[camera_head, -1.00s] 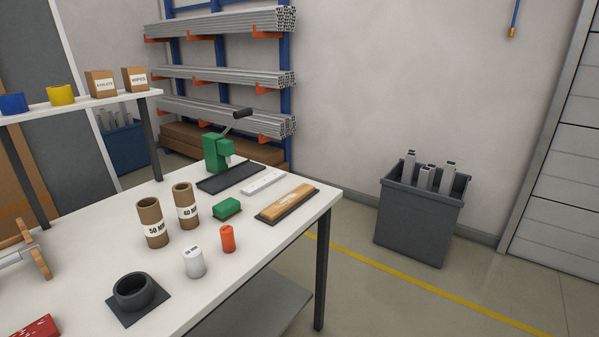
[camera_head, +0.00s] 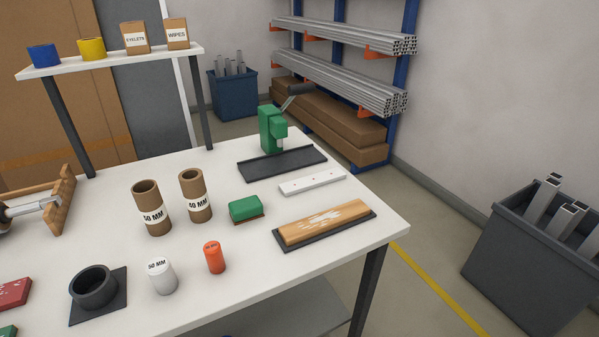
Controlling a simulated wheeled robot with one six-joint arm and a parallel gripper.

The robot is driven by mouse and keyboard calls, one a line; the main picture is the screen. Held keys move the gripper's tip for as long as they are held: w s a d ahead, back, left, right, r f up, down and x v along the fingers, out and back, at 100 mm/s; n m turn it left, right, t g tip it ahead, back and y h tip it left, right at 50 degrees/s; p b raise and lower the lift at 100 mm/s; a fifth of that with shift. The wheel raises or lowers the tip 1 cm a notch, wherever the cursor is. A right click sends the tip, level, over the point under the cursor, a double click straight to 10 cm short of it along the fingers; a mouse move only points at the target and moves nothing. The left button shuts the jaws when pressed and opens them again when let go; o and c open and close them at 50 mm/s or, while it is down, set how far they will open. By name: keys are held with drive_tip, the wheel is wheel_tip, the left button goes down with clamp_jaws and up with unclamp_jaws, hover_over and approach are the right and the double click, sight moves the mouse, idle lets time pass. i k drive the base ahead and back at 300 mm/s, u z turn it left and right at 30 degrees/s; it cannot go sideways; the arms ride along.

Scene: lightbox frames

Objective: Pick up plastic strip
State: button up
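A flat white strip (camera_head: 312,183) with small holes along it lies on the white workbench (camera_head: 228,283), right of the middle of the view. It looks like the plastic strip. It lies between a dark grey tray-like plate (camera_head: 283,164) behind it and a wooden block on a dark base (camera_head: 324,226) in front of it, apart from both. Nothing covers it. My gripper is not in view.
A green press (camera_head: 271,130) stands behind the dark plate. A green block (camera_head: 246,208), two cardboard tubes (camera_head: 151,207), an orange cylinder (camera_head: 214,257) and a white cylinder (camera_head: 161,276) stand nearby. A grey bin (camera_head: 527,262) stands on the floor at right.

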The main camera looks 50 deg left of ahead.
sight(302, 185)
drive_tip(key=u, duration=0.7)
drive_tip(key=i, duration=0.9)
drive_tip(key=u, duration=1.15)
drive_tip(key=i, duration=0.35)
drive_tip(key=u, duration=0.25)
